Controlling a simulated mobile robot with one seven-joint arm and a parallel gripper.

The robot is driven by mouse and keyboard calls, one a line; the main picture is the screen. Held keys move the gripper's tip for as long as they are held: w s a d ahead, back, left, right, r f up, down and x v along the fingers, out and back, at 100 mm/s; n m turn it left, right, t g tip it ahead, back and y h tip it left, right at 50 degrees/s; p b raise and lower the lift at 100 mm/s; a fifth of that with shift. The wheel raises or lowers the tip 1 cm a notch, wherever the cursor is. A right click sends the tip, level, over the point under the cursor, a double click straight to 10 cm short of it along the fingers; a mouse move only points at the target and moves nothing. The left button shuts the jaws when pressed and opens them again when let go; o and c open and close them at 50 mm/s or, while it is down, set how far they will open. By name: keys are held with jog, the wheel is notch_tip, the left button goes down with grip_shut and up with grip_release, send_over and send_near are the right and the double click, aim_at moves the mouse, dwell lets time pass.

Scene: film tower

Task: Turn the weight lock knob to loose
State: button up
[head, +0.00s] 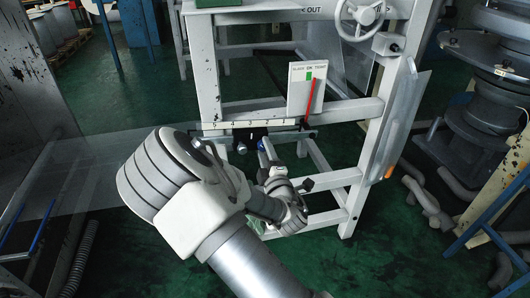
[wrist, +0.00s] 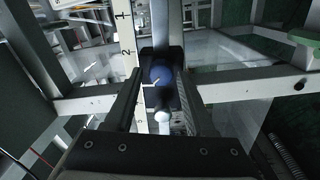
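The blue round lock knob (wrist: 162,76) carries a white pointer line aimed down and left. It sits on a black weight block (wrist: 160,55) on the numbered white scale bar (wrist: 125,42). In the head view the knob (head: 262,144) is small, below the scale bar (head: 262,125). My gripper (wrist: 161,84) is open, one dark finger on each side of the knob, with visible gaps. I cannot tell whether the fingertips reach the knob's depth. A small white ball (wrist: 162,116) shows below the knob, between the fingers.
A white steel frame (head: 345,110) stands around the scale bar. It carries a tilted gauge panel (head: 306,90) with a red pointer and a handwheel (head: 360,17). A clear sheet (head: 100,165) extends at left. Loose grey pipes (head: 425,200) lie on the green floor at right.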

jog(key=shift+o, duration=0.7)
jog(key=p+v, duration=0.9)
jog(key=v, duration=0.8)
jog(key=shift+s+p, duration=0.25)
jog(key=shift+p, duration=0.15)
jog(key=shift+d+f, duration=0.1)
jog(key=shift+f, duration=0.05)
